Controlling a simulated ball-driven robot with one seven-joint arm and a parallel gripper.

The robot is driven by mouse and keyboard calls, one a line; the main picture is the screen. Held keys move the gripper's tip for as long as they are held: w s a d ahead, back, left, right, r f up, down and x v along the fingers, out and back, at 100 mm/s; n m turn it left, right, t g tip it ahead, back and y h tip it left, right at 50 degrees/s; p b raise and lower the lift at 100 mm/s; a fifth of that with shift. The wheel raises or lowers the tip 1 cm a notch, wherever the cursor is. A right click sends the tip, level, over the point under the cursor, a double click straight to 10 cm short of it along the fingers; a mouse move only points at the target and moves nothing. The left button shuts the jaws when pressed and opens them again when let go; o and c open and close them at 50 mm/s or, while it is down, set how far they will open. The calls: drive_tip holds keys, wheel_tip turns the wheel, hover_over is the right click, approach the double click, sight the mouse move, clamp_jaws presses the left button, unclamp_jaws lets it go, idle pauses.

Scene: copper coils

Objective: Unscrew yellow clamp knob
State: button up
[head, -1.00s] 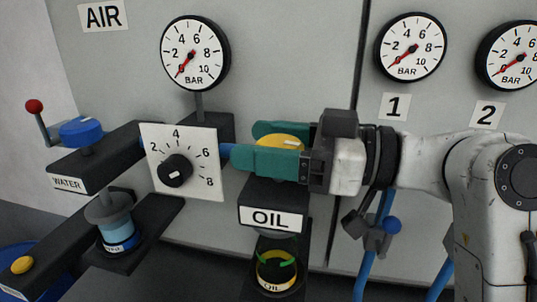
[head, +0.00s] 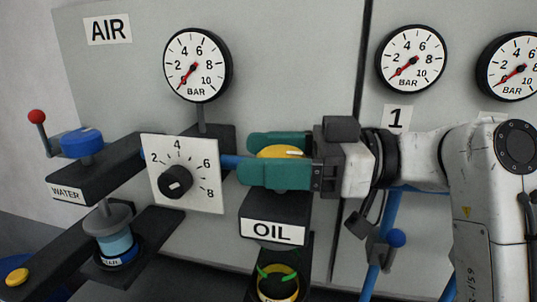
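The yellow clamp knob (head: 281,152) sits on top of the dark block labelled OIL (head: 273,231). My gripper (head: 262,160) reaches in from the right with its two green fingers level. One finger is behind the knob and one is in front, covering its lower part. The fingers stand apart with the knob between them. I cannot tell whether they touch its sides.
A white dial plate (head: 197,158) with a black knob stands just left of the fingertips. A blue knob (head: 82,143) with a red-balled lever is at far left. A ring with green marks (head: 277,283) lies below the OIL block. Gauges hang on the wall behind, and blue pipes (head: 386,240) run below my arm.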

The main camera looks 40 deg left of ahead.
drive_tip(key=o, duration=0.3)
drive_tip(key=b+v, duration=0.1)
drive_tip(key=v, duration=0.9)
drive_tip(key=shift+w+d, duration=0.25)
drive_tip(key=shift+w, duration=0.05)
